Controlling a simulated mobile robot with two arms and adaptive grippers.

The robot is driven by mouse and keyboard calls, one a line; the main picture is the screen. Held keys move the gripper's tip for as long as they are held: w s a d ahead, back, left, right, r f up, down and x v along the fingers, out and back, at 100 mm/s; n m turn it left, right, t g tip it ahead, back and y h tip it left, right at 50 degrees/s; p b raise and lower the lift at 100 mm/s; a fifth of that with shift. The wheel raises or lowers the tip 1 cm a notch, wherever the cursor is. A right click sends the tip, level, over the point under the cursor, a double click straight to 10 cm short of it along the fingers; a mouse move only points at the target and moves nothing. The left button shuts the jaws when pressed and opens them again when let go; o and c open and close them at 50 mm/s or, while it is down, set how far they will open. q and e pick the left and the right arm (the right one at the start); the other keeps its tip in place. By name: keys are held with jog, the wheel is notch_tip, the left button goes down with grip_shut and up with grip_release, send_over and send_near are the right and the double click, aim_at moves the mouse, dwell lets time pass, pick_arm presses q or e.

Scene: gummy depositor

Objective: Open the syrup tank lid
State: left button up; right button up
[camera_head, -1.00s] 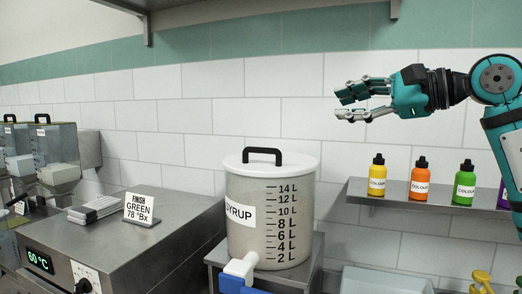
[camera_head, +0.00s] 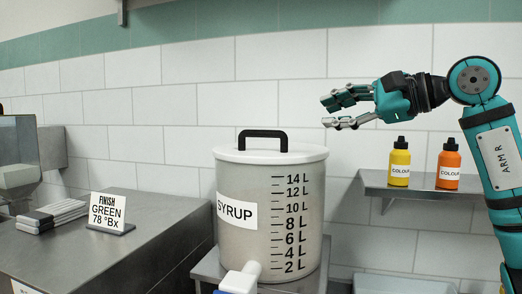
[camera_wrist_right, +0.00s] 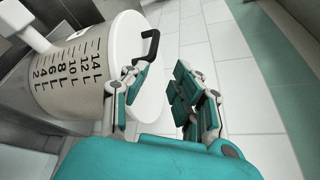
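The syrup tank (camera_head: 232,248) is a pale cylinder with a litre scale and a SYRUP label. Its white lid (camera_head: 226,154) sits flat on top, with a black handle (camera_head: 262,134) standing up from it. The tank also shows in the right wrist view (camera_wrist_right: 72,92), with the lid (camera_wrist_right: 130,50) and the handle (camera_wrist_right: 151,46). My right gripper (camera_head: 326,112) is open and empty, to the right of the handle and a little higher in the head view. In the right wrist view its fingers (camera_wrist_right: 160,85) are apart with nothing between them. My left gripper is not in view.
A wall shelf (camera_head: 420,190) at right holds a yellow colour bottle (camera_head: 399,167) and an orange one (camera_head: 448,172). A steel counter (camera_head: 150,225) at left carries a FINISH sign (camera_head: 107,211). A white spout (camera_head: 243,277) sticks out at the tank's front.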

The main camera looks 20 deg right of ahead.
aim_at(269, 132)
jog(key=p+x, duration=0.1)
jog(key=x, duration=0.4)
jog(key=p+x, duration=0.2)
jog(key=x, duration=0.4)
jog(key=f+p+x, duration=0.1)
jog(key=x, duration=0.5)
jog(key=shift+s+d+f, duration=0.1)
jog(key=shift+d, duration=0.05)
jog(key=shift+w+a+f+p, duration=0.25)
jog(key=shift+w+p, duration=0.05)
jog(key=shift+w, duration=0.1)
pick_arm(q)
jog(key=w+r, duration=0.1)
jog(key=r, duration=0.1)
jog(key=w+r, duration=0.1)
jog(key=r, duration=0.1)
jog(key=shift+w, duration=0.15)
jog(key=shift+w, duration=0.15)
pick_arm(e)
grip_shut()
